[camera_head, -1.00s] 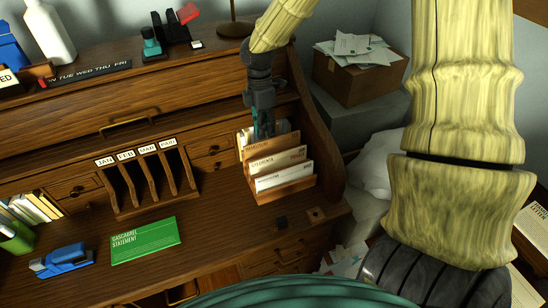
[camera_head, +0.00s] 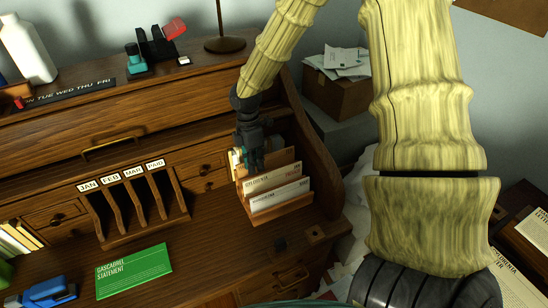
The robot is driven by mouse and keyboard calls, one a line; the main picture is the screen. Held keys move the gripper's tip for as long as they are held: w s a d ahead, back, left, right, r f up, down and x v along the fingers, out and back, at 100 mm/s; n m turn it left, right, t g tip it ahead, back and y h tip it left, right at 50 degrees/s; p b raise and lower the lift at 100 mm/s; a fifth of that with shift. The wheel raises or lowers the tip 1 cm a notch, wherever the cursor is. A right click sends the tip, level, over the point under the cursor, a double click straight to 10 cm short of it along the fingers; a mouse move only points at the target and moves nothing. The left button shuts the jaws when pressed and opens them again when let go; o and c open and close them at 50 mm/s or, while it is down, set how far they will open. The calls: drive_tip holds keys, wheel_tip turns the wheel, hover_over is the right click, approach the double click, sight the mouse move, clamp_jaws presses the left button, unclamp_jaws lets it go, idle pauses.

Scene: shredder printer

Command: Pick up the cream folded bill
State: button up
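A wooden letter holder (camera_head: 283,208) stands on the right side of the desk. It holds several cream or white folded papers with printed headings, including a front one (camera_head: 281,193) and one behind it (camera_head: 272,180). I cannot tell which is the cream folded bill. My gripper (camera_head: 252,163) points down at the back left of the holder, close to the rear papers, and hides part of them. Its fingers are dark and small here. I cannot tell whether they are open or touching a paper.
A green statement (camera_head: 134,270) and a blue stapler (camera_head: 48,292) lie on the desktop. Upright month slots (camera_head: 130,207) stand left of the holder. The desk's raised side (camera_head: 318,165) rises close on the right. A box of papers (camera_head: 338,92) is beyond it.

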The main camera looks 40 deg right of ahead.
sight(258, 177)
drive_tip(key=shift+s+f+p, duration=0.25)
drive_tip(key=shift+f+p, duration=0.15)
drive_tip(key=shift+f, duration=0.25)
drive_tip(key=shift+s+d+f+p, duration=0.15)
drive_tip(key=shift+f+p, duration=0.15)
drive_tip(key=shift+f, duration=0.7)
drive_tip(key=shift+s+a+f+p, duration=0.15)
drive_tip(key=shift+f+p, duration=0.1)
drive_tip(key=shift+f, duration=0.75)
drive_tip(key=shift+d, duration=0.1)
clamp_jaws()
